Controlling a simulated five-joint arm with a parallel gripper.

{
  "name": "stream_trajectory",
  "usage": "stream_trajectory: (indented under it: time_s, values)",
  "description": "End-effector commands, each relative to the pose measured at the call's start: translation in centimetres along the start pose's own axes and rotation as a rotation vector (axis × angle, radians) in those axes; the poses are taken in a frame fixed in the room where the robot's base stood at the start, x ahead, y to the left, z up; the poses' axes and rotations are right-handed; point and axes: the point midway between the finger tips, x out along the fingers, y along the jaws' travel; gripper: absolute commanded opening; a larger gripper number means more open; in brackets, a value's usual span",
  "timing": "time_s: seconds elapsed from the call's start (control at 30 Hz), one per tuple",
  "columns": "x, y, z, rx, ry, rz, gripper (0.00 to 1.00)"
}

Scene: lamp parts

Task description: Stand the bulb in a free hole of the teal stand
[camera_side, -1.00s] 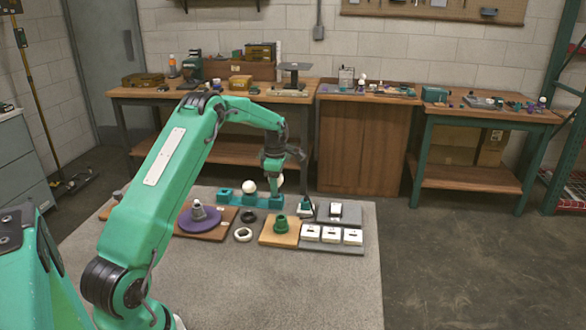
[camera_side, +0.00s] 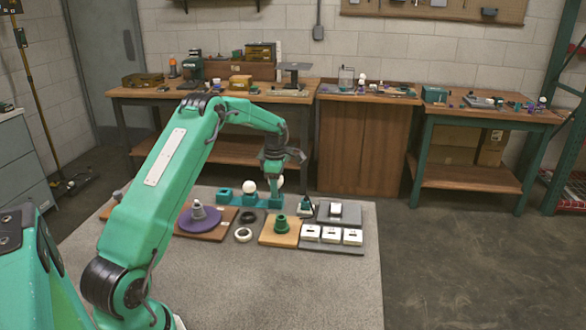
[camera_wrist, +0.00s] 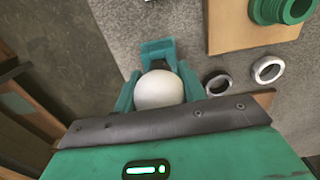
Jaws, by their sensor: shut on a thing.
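The teal stand (camera_side: 236,201) is a low row of blocks at the back of the mat. Its left block (camera_side: 224,194) has an empty hole. A white round bulb (camera_side: 249,186) stands in its middle. My gripper (camera_side: 276,184) is over the stand's right end, shut on another white bulb (camera_side: 281,181). In the wrist view, that held bulb (camera_wrist: 160,90) sits between the teal fingers of my gripper (camera_wrist: 158,92), and a teal block (camera_wrist: 157,50) of the stand shows just beyond. The held bulb's lower end is hidden, so I cannot tell whether it is in a hole.
In front lie a dark ring (camera_side: 248,217), a white ring (camera_side: 243,235) and a green threaded part (camera_side: 281,225) on a wooden board (camera_side: 276,239). A purple disc (camera_side: 200,220) lies left. White square pieces (camera_side: 332,235) lie right. The mat's front is clear.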

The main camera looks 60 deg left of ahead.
Motion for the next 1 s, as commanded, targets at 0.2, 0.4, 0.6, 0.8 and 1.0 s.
stream_trajectory:
  time_s: [0.2, 0.4, 0.6, 0.8, 1.0]
  values:
    - [0.14, -0.01, 0.00, 0.000, 0.000, 0.000, 0.24]
    - [0.26, -0.01, 0.00, 0.000, 0.000, 0.000, 0.24]
    - [0.37, -0.01, 0.00, 0.000, 0.000, 0.000, 0.24]
    - [0.48, -0.01, 0.00, 0.000, 0.000, -0.001, 0.24]
    - [0.59, -0.02, 0.00, 0.000, 0.000, -0.001, 0.24]
